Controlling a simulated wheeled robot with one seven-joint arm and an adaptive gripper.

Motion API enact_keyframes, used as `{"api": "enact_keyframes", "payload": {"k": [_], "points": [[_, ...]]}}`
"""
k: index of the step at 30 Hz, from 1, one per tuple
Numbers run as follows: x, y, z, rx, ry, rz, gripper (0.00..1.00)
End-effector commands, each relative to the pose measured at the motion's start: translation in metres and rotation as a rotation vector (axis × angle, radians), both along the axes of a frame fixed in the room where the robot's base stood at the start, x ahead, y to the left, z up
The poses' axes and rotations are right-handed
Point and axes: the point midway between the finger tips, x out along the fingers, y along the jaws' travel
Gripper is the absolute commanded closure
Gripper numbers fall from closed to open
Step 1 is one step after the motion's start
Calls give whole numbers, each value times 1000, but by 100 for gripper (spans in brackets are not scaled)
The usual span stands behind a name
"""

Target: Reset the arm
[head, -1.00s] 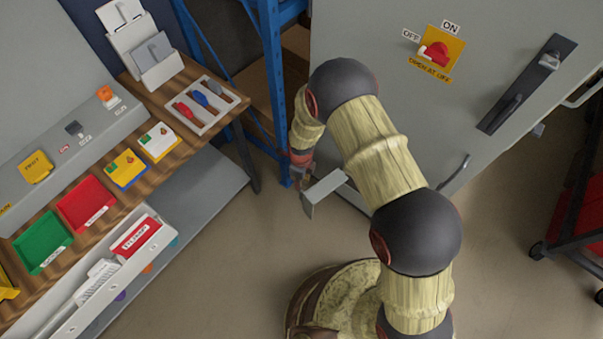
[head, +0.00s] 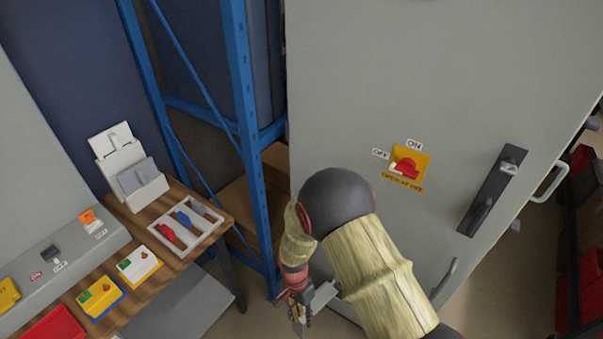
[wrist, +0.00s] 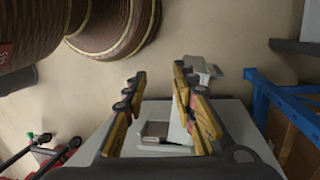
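My arm reaches up from the bottom of the head view and bends down at a dark round joint. My gripper (head: 298,318) hangs low, left of the grey cabinet (head: 350,90) and right of the workbench. In the wrist view my gripper (wrist: 160,76) has its yellow-and-black fingers apart, with a clear gap between the tips. I see nothing held between them. A grey plate (head: 323,297) shows right beside the gripper in the head view; I cannot tell what it belongs to.
The cabinet carries a red rotary switch (head: 405,168) and a dark handle (head: 492,190). A blue rack (head: 243,110) stands left of it. The workbench (head: 205,255) holds a tray (head: 188,228) and coloured boxes. Bare floor (wrist: 225,30) shows in the wrist view.

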Motion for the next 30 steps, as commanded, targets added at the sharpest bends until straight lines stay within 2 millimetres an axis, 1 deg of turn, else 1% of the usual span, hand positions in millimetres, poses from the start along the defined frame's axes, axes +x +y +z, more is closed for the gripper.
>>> {"api": "enact_keyframes", "payload": {"k": [1, 2, 3, 5, 6, 8, 9, 15, 18, 24, 30], "points": [[1, -5, 29, 26, 6, 92, 73], [0, -9, 45, 43, 13, 154, 73], [-2, -15, 67, 64, 19, 234, 73], [-4, -24, 99, 94, 23, 342, 73], [-6, -30, 120, 112, 21, 404, 73], [-10, -39, 149, 137, 15, 492, 73], [-12, -46, 168, 152, 8, 544, 73], [-31, -78, 253, 199, -56, 751, 73], [-44, -94, 290, 206, -102, 822, 73], [-72, -124, 354, 187, -222, 896, 73], [-98, -150, 408, 130, -385, 853, 73]]}}
